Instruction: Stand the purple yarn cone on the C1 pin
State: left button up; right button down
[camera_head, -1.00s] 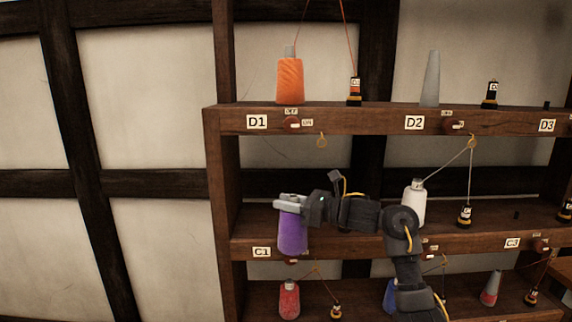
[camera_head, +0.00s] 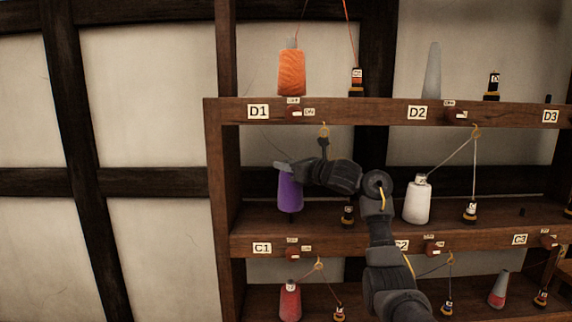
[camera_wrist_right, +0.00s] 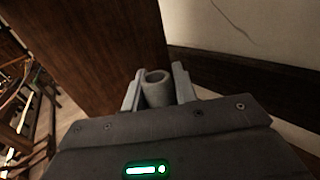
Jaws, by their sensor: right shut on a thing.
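The purple yarn cone (camera_head: 290,192) is upright inside the C1 bay in the head view. My right gripper (camera_head: 283,167) is shut on its grey top. In the right wrist view the grey tube end (camera_wrist_right: 157,88) sits between the two fingers of my right gripper (camera_wrist_right: 158,90). A short dark pin (camera_head: 291,218) shows directly below the cone's base, above the C1 shelf board (camera_head: 262,222). I cannot tell whether the pin's tip is inside the cone. The C1 label (camera_head: 262,248) is on the shelf's front edge. My left gripper is not in view.
A small dark bobbin (camera_head: 348,214) and a white cone (camera_head: 417,201) stand to the right on the same shelf. The D1 shelf (camera_head: 340,113) runs above, with an orange cone (camera_head: 291,72). A wooden upright (camera_head: 222,180) bounds the bay at left.

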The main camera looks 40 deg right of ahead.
aim_at(300, 199)
jog(key=shift+f+b, duration=0.9)
jog(key=shift+f, duration=0.9)
jog(key=shift+s, duration=0.2)
jog(key=shift+b, duration=0.4)
jog(key=shift+f+b, duration=0.55)
jog(key=shift+f, duration=0.05)
jog(key=c, duration=1.4)
grip_release()
jog(key=shift+b+v, duration=0.75)
jog(key=shift+v, duration=1.55)
jog(key=b+v, duration=0.2)
jog(key=v, duration=0.4)
jog(key=shift+s+d+b, duration=0.15)
jog(key=shift+b, duration=0.15)
